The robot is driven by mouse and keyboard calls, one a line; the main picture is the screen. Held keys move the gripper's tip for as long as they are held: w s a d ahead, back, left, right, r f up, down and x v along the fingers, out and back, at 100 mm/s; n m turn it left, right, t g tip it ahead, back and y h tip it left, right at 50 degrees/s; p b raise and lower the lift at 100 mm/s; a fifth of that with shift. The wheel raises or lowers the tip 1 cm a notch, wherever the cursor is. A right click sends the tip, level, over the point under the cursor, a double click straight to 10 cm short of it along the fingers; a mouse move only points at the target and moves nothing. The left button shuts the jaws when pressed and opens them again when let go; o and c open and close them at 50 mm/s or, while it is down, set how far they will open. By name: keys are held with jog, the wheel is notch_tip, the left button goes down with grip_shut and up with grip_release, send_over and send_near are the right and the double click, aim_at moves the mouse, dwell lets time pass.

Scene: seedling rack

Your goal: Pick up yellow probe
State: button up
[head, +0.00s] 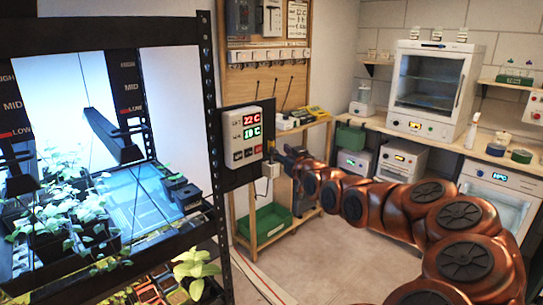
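A small yellow item (318,112) lies on the top of the wooden side shelf, beside other small devices; it is too small for me to tell if it is the yellow probe. My copper-coloured arm reaches from the lower right toward this shelf. Its far end, with my gripper (288,151), is small and dark, just below the shelf top and beside the controller box. I cannot make out the fingers, or whether anything is between them.
A metal seedling rack (207,95) with plants fills the left. A controller box (243,135) with red and green digits is fixed to its post. A green bin (265,224) sits low in the wooden shelf. A bench with a white oven (432,85) runs along the right. Some floor (320,255) is clear.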

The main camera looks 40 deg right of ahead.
aim_at(273, 144)
jog(key=shift+p+x, duration=0.45)
jog(key=shift+x, duration=0.75)
jog(key=shift+d+p+x, duration=0.15)
jog(key=shift+p+x, duration=0.55)
jog(key=shift+x, duration=0.65)
jog(key=shift+d+p+x, duration=0.2)
jog(key=shift+p+x, duration=0.45)
jog(key=shift+x, duration=0.7)
jog(key=shift+s+f, duration=0.15)
jog(key=shift+f, duration=0.1)
grip_shut()
